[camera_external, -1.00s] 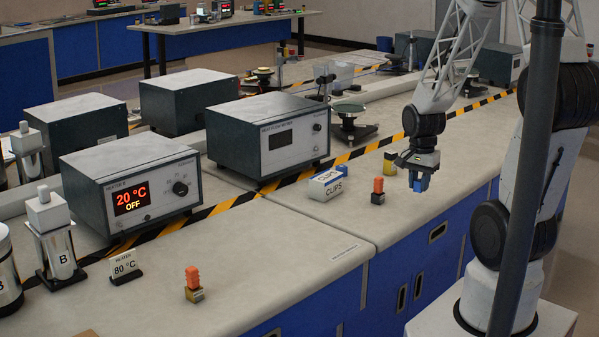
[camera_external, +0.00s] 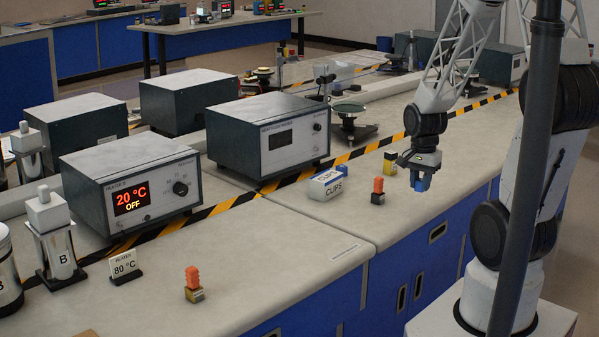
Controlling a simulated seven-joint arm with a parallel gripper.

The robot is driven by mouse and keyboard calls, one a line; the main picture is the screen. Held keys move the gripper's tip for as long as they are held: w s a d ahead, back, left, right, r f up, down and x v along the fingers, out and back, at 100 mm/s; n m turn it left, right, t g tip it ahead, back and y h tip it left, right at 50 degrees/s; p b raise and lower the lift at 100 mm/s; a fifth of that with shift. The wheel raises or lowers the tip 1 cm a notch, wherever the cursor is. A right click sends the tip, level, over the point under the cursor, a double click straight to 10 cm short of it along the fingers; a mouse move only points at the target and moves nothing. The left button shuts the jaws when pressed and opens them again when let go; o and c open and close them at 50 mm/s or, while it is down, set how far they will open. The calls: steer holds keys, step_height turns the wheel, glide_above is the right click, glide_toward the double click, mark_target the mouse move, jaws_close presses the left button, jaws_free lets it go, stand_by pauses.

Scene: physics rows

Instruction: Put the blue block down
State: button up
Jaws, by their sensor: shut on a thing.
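The blue block (camera_external: 422,182) is held in my gripper (camera_external: 421,174), near the front edge of the bench on the right. My gripper points down and is shut on the block. The block's underside seems close to the bench edge, but I cannot tell whether it touches anything.
An orange-topped block stack (camera_external: 378,190) stands left of my gripper, and a yellow and dark block (camera_external: 390,163) stands behind it. A CLIPS box (camera_external: 327,184) lies further left. Another orange-topped stack (camera_external: 193,284) and an 80 °C sign (camera_external: 125,265) stand front left. Bare bench top (camera_external: 300,235) lies between.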

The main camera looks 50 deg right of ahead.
steer(key=shift+w+a, duration=0.1)
steer(key=shift+a, duration=0.05)
